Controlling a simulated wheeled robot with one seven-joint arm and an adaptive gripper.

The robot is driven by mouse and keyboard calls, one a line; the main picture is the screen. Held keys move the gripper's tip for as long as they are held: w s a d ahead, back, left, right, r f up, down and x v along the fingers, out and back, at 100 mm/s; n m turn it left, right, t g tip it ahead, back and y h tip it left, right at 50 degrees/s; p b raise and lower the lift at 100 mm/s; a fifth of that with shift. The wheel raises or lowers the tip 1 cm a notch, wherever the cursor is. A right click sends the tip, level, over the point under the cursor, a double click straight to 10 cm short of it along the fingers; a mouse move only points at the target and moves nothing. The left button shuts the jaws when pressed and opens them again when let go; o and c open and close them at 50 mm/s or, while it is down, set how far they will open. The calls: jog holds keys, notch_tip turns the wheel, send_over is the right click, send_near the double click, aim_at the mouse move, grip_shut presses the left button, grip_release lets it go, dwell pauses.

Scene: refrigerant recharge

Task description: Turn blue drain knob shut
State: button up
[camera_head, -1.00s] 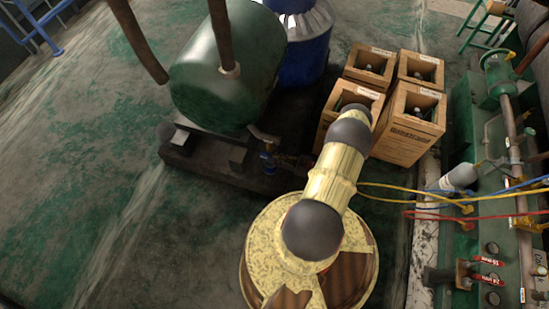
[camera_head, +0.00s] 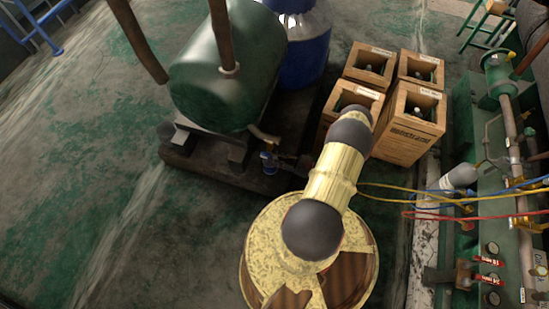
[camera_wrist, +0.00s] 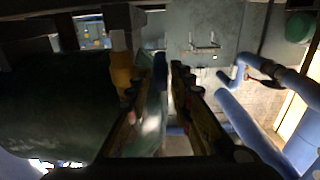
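The blue drain knob (camera_head: 268,161) sits low on the near side of the green tank (camera_head: 215,85), by a small pipe above the dark base (camera_head: 190,155). In the head view my yellow arm stands to the right of the knob, and my gripper is not clearly visible there. In the wrist view my gripper (camera_wrist: 156,82) points forward with its two fingers apart. A small dark blue piece (camera_wrist: 160,70) shows near the fingertips; I cannot tell whether it is the knob or whether a finger touches it. Nothing is clearly held.
Wooden crates (camera_head: 408,135) holding bottles stand to the right of the tank, with a blue drum (camera_head: 305,55) behind it. Yellow, red and blue hoses run to the green panel (camera_head: 500,225) at right. In the wrist view blue pipes (camera_wrist: 250,125) lie right of the fingers.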

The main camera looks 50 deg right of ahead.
jog(key=v, duration=1.1)
jog(key=shift+s+d, duration=0.15)
jog(key=shift+s, duration=0.15)
